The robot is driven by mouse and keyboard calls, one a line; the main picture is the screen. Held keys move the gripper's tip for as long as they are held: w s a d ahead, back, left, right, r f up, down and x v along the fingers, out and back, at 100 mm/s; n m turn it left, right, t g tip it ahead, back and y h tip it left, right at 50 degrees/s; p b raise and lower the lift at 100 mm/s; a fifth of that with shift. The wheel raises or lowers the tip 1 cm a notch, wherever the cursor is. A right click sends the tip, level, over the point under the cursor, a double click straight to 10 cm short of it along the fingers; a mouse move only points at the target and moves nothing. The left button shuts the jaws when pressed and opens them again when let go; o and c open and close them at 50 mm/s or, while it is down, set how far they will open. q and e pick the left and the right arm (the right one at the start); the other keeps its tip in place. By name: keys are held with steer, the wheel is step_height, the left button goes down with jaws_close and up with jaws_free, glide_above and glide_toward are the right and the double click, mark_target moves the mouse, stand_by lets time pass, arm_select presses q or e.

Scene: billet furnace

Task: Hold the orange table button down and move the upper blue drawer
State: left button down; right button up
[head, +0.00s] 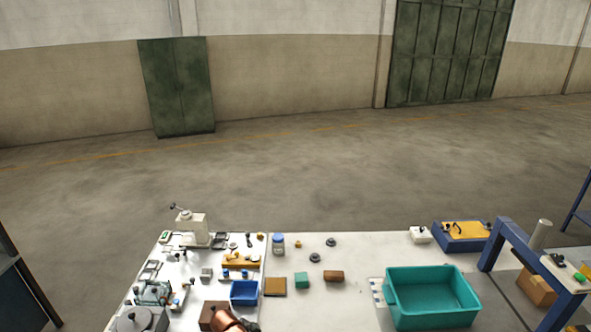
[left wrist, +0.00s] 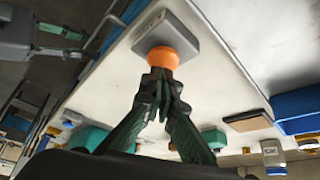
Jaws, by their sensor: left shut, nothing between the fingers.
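The orange table button (left wrist: 163,57) sits on a grey box (left wrist: 164,25) on the white tabletop, in the left wrist view. My left gripper (left wrist: 162,82) is shut and empty, its fingertips right at the button. They overlap its near edge; I cannot tell whether it is pressed down. The head view does not show the button or my left gripper. I cannot make out the upper blue drawer for certain in either view.
In the head view, the white table (head: 350,260) carries a teal bin (head: 430,318), a small blue bin (head: 244,292), a green block (head: 301,280) and a brown block (head: 334,276). A blue frame (head: 505,230) stands at the right. The table's back middle is mostly clear.

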jaws_close()
